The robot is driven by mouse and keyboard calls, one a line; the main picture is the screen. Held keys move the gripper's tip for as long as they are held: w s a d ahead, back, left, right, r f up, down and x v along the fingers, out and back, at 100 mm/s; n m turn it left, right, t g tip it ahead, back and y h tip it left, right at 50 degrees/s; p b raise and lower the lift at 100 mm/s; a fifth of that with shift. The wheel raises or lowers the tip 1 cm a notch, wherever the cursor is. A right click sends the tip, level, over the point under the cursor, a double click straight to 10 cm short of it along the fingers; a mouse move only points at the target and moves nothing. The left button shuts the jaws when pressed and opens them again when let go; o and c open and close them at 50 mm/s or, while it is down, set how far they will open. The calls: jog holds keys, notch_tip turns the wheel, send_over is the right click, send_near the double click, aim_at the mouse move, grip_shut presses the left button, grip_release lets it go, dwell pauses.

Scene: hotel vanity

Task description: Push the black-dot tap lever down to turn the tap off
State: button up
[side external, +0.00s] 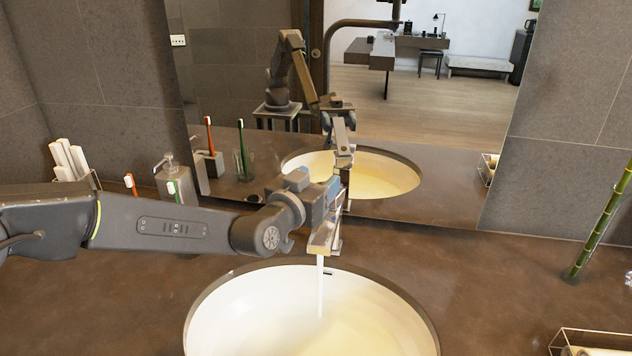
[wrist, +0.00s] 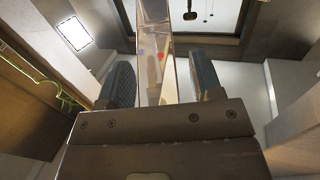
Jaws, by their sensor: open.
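The metal tap (side external: 322,238) stands at the back rim of the white basin (side external: 215,318), and a stream of water (side external: 320,285) runs from its spout. My gripper (side external: 332,193) is just above the tap and hides most of its top in the side view. In the wrist view my open gripper (wrist: 162,78) has a dark finger on each side of a shiny metal strip, which looks like the tap lever (wrist: 153,30). A black dot (wrist: 190,15) shows near its upper right. Small red and blue spots show on the strip. I cannot tell whether the fingers touch it.
A large mirror (side external: 440,130) behind the counter reflects the basin, tap and arm. A soap dispenser (side external: 172,178), toothbrushes (side external: 130,184) and rolled white towels (side external: 68,160) stand at the left. A bamboo stalk (side external: 597,225) stands at the right.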

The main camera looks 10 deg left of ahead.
grip_shut()
jog(key=shift+s+a+f, duration=0.1)
jog(key=shift+s+f, duration=0.15)
jog(key=shift+f, duration=0.55)
jog(key=shift+s+a+f, duration=0.1)
jog(key=shift+s+f, duration=0.15)
jog(key=shift+f, duration=0.55)
jog(key=shift+s+a+f, duration=0.1)
jog(key=shift+s+f, duration=0.15)
jog(key=shift+f, duration=0.55)
jog(key=shift+c, duration=1.7)
grip_release()
jog(key=shift+d, duration=0.1)
jog(key=o, duration=0.3)
jog(key=shift+r, duration=0.3)
jog(key=shift+o, duration=0.2)
jog(key=v, duration=1.4)
jog(key=shift+w, duration=0.1)
